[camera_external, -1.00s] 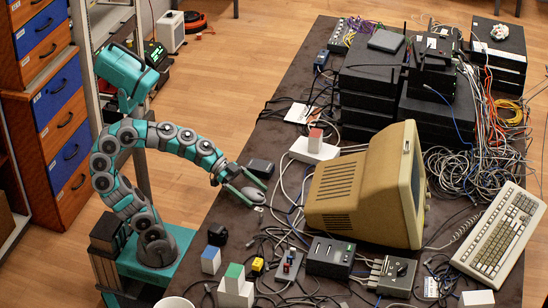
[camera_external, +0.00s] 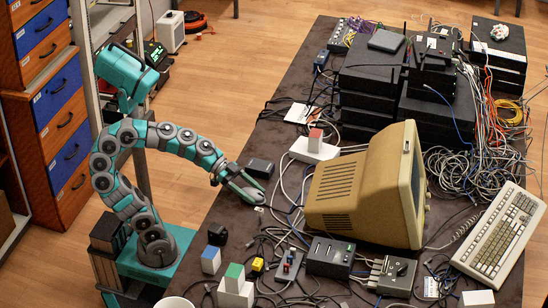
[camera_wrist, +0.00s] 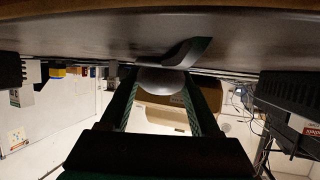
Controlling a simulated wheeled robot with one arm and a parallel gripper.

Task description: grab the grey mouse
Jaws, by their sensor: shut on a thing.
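The grey mouse (camera_wrist: 162,80) shows as a rounded grey shape between my fingertips in the wrist view. My gripper (camera_external: 256,194) is at the left part of the dark table, low over its surface, left of the beige monitor. Its two green-edged fingers are shut on the mouse.
The beige monitor (camera_external: 340,192) stands to the right of my gripper. A small black box (camera_external: 261,168) lies just behind the fingers. Loose cables, small blocks and a black switch box (camera_external: 330,257) crowd the table toward the front.

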